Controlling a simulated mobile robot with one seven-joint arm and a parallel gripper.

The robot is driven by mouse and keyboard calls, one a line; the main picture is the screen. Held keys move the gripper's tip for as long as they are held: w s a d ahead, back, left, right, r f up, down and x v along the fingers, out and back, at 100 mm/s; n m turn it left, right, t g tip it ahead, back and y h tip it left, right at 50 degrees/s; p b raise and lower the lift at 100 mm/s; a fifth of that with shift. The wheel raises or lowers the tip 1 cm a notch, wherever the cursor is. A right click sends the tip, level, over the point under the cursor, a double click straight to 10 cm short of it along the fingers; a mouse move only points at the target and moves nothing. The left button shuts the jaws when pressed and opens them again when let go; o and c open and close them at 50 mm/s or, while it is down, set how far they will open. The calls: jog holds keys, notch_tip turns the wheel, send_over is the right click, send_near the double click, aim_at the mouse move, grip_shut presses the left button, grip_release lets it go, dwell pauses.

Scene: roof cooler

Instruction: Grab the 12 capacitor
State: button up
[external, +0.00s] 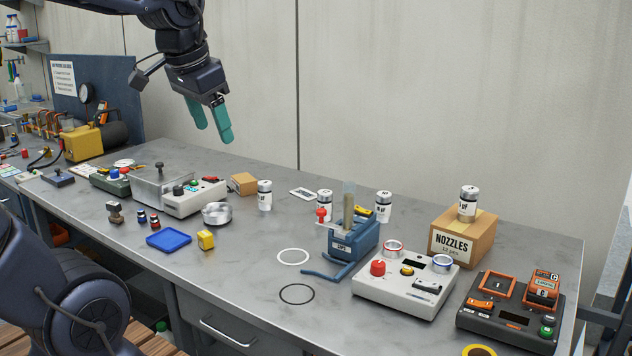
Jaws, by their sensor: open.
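Several small silver-topped capacitors with white labels stand upright on the grey bench in the external view. One stands left of centre (264,196); another stands behind the blue device (324,202). A third capacitor (383,207) is right of that device, and a fourth capacitor (468,205) stands on top of the NOZZLES box (462,246). Their label numbers are too small to read, so I cannot tell which is the 12. My gripper (214,133) has teal fingers, open and empty, high above the back of the bench, left of all of them.
The blue device (352,246) with a tall clear tube stands mid-bench. A white console (404,290) and a dark orange-trimmed unit (508,318) sit at the right. A metal dish (216,215) and blue tray (168,240) lie left. The front middle holds flat rings (297,293).

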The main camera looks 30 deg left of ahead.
jog(key=w+m+g, duration=0.1)
jog(key=w+m, duration=0.4)
jog(key=w, duration=0.9)
jog(key=m+g, duration=0.3)
jog(key=m, duration=1)
send_over(326, 191)
notch_tip(326, 191, down, 24)
jog(key=shift+s+r, duration=0.15)
jog(key=shift+f, duration=0.45)
notch_tip(326, 191, down, 5)
jog(key=shift+s+f, duration=0.15)
jog(key=shift+f, duration=2.45)
jog(key=c, duration=1.1)
jog(key=shift+c, duration=0.2)
